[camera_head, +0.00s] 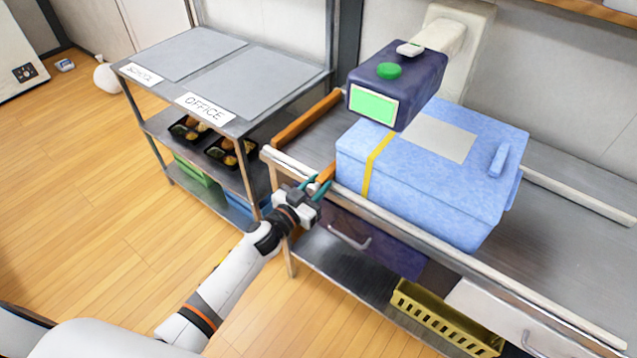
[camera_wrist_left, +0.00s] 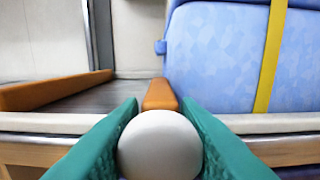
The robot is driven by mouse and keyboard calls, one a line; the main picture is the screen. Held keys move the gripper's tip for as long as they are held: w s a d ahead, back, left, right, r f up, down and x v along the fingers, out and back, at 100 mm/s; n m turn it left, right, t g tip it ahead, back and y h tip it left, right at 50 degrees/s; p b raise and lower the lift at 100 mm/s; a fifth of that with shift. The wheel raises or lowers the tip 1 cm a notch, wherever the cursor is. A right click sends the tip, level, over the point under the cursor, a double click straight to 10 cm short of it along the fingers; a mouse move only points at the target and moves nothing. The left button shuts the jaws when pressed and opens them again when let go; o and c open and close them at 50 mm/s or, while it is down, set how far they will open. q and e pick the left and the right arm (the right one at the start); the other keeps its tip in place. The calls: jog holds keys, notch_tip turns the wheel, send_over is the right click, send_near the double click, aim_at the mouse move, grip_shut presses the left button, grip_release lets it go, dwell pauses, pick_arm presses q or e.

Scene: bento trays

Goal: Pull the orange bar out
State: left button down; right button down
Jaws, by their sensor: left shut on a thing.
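The orange bar (camera_head: 326,172) shows as a short piece at the counter's front edge, by the left end of the blue box (camera_head: 430,180). In the left wrist view the orange bar (camera_wrist_left: 160,94) lies straight ahead, with a pale round knob (camera_wrist_left: 160,146) in front of it. My left gripper (camera_head: 316,184) is at the counter's front rail, its teal fingers shut on the knob at the bar's near end. The fingers also show in the left wrist view, on both sides of the knob. The bar's far part is hidden. My right gripper is not in view.
Another orange bar (camera_head: 306,118) lies along the counter's left end. A dark device with a green screen (camera_head: 372,105) stands over the blue box, which has a yellow strap. A shelf with an OFFICE label (camera_head: 205,108) stands left, a yellow basket (camera_head: 445,318) below.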

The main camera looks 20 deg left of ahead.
pick_arm(q)
jog(key=p+v, duration=0.2)
jog(key=v, duration=0.5)
jog(key=shift+s+a, duration=0.1)
jog(key=shift+s, duration=0.2)
jog(key=shift+f, duration=0.1)
jog(key=c, duration=1.4)
grip_release()
jog(key=o, duration=0.3)
jog(key=shift+s, duration=0.1)
jog(key=shift+o, duration=0.2)
jog(key=b+v, duration=0.2)
jog(key=v, duration=1)
